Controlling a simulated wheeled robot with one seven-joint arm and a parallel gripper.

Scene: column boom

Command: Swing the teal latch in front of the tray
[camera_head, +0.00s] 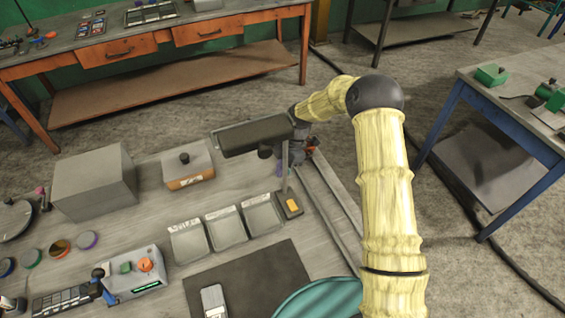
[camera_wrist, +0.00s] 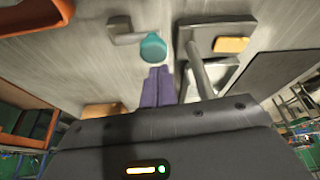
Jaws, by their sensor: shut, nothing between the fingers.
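The teal latch (camera_wrist: 152,47) shows in the wrist view as a rounded teal end next to a small grey mount (camera_wrist: 128,31). I cannot make it out in the head view, where my arm and the dark boom block that spot. My gripper (camera_wrist: 159,72) has purple fingers, shut together and empty. Its tips lie close to the teal end; I cannot tell whether they touch. A shallow grey tray (camera_head: 261,213) lies on the bench, the nearest of three in a row to the post.
A thin post (camera_wrist: 200,70) on a dark base (camera_head: 291,206) with an orange label stands right of my fingers. A dark, wide boom (camera_head: 250,135) is raised above the bench there. A grey box (camera_head: 94,182) and an orange-based box (camera_head: 188,165) stand to the left.

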